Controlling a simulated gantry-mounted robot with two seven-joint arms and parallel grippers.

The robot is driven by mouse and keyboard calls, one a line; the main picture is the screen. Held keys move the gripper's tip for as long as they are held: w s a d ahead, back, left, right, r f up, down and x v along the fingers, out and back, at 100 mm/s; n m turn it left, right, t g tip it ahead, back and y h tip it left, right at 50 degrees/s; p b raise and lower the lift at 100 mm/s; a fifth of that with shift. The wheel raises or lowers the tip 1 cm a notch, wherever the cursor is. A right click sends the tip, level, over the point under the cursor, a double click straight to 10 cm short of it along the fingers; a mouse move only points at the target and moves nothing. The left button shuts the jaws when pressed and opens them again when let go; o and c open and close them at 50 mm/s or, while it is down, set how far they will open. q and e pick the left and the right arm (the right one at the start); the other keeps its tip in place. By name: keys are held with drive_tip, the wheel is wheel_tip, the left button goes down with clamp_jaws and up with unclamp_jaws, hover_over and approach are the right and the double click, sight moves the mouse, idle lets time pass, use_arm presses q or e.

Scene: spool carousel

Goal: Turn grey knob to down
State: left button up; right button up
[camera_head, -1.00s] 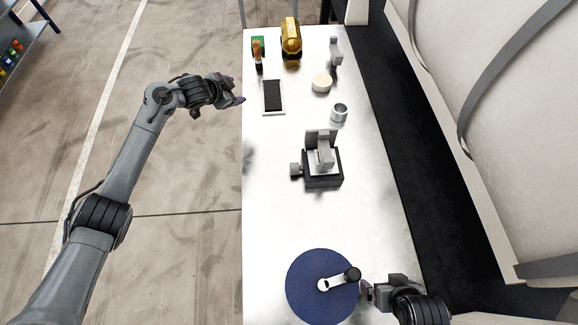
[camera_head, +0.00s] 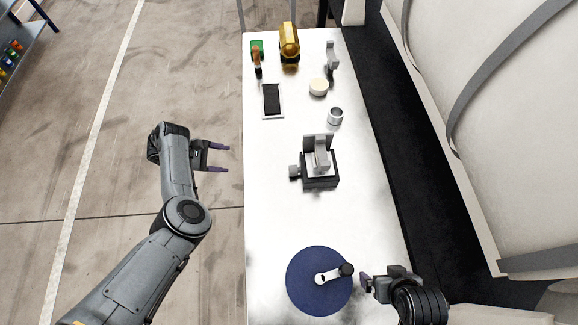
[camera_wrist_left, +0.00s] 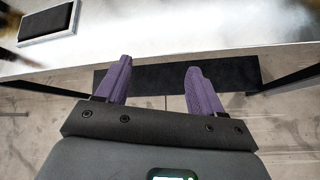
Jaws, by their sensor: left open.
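A grey knob (camera_head: 295,171) sticks out from the left side of a small black and grey vise-like fixture (camera_head: 321,181) in the middle of the table. Its turn position is too small to tell. My left gripper (camera_head: 225,159) is open and empty, off the table's left edge, with its purple fingers pointing right toward the knob and a clear gap to it. In the left wrist view the two fingers (camera_wrist_left: 157,85) are spread apart with nothing between them. My right gripper (camera_head: 367,283) is beside the blue disc; I cannot tell whether its jaws are open.
A blue disc (camera_head: 307,293) with a crank handle (camera_head: 331,275) lies at the table's near end. A metal cup (camera_head: 335,116), a cream round piece (camera_head: 319,87), a black pad (camera_head: 272,100) and a yellow object (camera_head: 289,42) stand farther back. The table (camera_head: 270,220) is clear left of the disc and fixture.

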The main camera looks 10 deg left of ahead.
sight(295, 170)
use_arm(q)
drive_tip(key=d+n+h, duration=0.1)
drive_tip(key=d, duration=0.3)
drive_tip(key=s+d+h+p, duration=0.1)
drive_tip(key=d, duration=0.4)
drive_tip(key=s+d+n+h, duration=0.1)
drive_tip(key=d, duration=0.4)
drive_tip(key=shift+s+d+r+n+t+p, duration=0.1)
drive_tip(key=shift+s+r+n+t+p, duration=0.2)
drive_tip(key=shift+p, duration=0.1)
drive_tip(key=shift+w+d+f+b, duration=0.2)
drive_tip(key=shift+w+d+b, duration=0.05)
drive_tip(key=shift+b, duration=0.05)
drive_tip(key=b+x, duration=0.3)
drive_tip(key=x, duration=0.4)
drive_tip(key=shift+w+d, duration=0.1)
drive_tip(key=shift+d, duration=0.1)
drive_tip(key=shift+b+x, duration=0.55)
drive_tip(key=shift+x, duration=0.4)
